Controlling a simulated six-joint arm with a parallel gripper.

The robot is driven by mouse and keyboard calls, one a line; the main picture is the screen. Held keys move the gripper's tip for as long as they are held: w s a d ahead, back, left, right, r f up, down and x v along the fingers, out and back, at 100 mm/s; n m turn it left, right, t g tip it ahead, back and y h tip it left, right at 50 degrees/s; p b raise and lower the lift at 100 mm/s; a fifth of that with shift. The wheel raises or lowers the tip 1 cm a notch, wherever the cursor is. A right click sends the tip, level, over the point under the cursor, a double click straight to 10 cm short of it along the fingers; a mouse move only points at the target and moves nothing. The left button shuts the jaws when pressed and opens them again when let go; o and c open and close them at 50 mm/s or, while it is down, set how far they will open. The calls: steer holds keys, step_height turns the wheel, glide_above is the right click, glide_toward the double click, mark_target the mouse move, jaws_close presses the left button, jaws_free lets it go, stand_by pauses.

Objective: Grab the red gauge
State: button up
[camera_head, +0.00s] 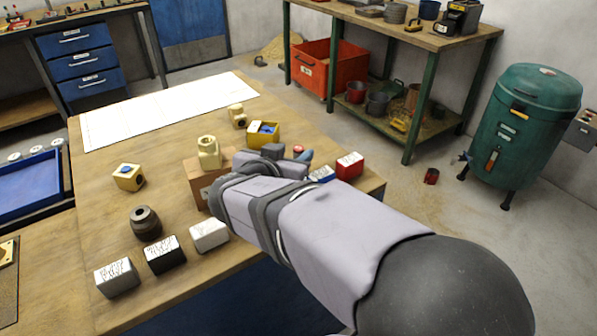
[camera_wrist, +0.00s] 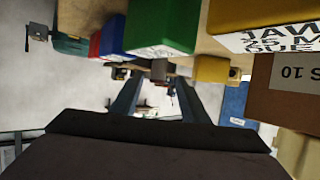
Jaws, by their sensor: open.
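A red block (camera_head: 349,165) with a white marked face sits near the right edge of the wooden table, to the right of my arm; I take it for the red gauge. A blue block (camera_head: 321,174) with a white face stands just left of it, partly behind my arm. In the head view my arm hides much of the gripper.
A wooden block (camera_head: 197,180) with a pale part on it stands left of my gripper. White and black blocks (camera_head: 165,255) and a brown round part (camera_head: 146,223) lie nearer the front. A white sheet (camera_head: 165,110) covers the table's far side.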

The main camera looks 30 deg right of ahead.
steer(key=shift+f, duration=0.15)
steer(key=shift+p+x, duration=0.7)
steer(key=shift+x, duration=2.85)
steer(key=shift+s+d, duration=0.15)
jaws_close()
step_height(320, 180, up, 10)
steer(key=p, duration=0.1)
